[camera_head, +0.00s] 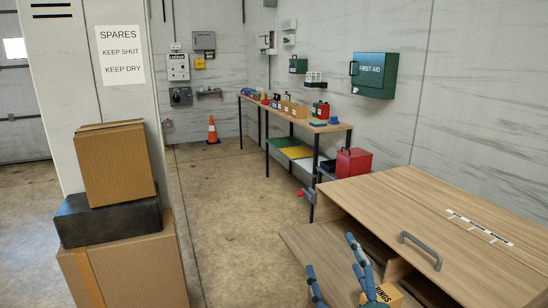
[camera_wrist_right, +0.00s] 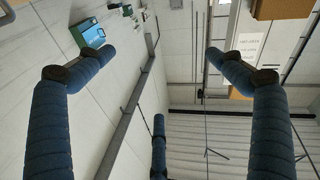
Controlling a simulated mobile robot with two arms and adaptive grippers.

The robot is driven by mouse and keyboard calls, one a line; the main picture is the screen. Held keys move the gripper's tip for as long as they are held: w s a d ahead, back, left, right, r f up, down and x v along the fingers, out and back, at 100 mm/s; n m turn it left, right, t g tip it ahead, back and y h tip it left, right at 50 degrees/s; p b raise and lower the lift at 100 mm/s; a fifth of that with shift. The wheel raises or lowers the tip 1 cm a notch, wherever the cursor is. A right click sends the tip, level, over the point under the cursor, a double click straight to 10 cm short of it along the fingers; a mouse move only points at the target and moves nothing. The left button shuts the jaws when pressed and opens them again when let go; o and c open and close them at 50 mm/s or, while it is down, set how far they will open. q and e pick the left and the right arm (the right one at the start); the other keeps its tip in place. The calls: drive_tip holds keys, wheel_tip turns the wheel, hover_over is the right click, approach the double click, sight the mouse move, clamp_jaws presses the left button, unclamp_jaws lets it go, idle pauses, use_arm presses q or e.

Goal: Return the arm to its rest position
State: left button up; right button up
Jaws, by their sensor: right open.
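My right gripper (camera_head: 338,258) shows at the bottom of the head view, its blue fingers pointing up in front of the wooden cabinet (camera_head: 449,213). In the right wrist view its three fingers (camera_wrist_right: 160,75) are spread apart with nothing between them. The gripper is open and empty. Most of my right arm is below the frame. My left gripper is in neither view.
The cabinet has a grey handle (camera_head: 421,249). Stacked boxes (camera_head: 115,165) stand at left. The floor (camera_head: 225,215) between is clear.

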drive_tip(key=s+d+f+m+g+h, duration=0.2)
drive_tip(key=s+d+f+g, duration=0.15)
drive_tip(key=f, duration=0.35)
drive_tip(key=s+d+f+m+g+h, duration=0.1)
drive_tip(key=s+d+f+g, duration=0.1)
drive_tip(key=s+f, duration=0.4)
drive_tip(key=s+d+f+m+g+h, duration=0.2)
drive_tip(key=s+d+f+g, duration=0.1)
drive_tip(key=f, duration=0.5)
drive_tip(key=s+a+f+g+y, duration=0.1)
drive_tip(key=s+f+g, duration=0.2)
drive_tip(key=s, duration=0.3)
drive_tip(key=s+a+f+n+g, duration=0.1)
drive_tip(key=s+f+g, duration=0.15)
drive_tip(key=s, duration=0.45)
drive_tip(key=s+a+f+g+y, duration=0.1)
drive_tip(key=s+f+g, duration=0.1)
drive_tip(key=s+f, duration=0.3)
drive_tip(key=s+f+g, duration=0.1)
drive_tip(key=s+f, duration=0.2)
drive_tip(key=f, duration=2.2)
drive_tip(key=s+d+f, duration=0.1)
drive_tip(key=s+f, duration=0.7)
drive_tip(key=s+d+f+g, duration=0.1)
drive_tip(key=s+d+f, duration=0.1)
drive_tip(key=s+f, duration=0.5)
drive_tip(key=shift+s+d+f+g, duration=0.3)
drive_tip(key=shift+s+f, duration=0.05)
drive_tip(key=shift+s, duration=0.65)
drive_tip(key=shift+c, duration=0.3)
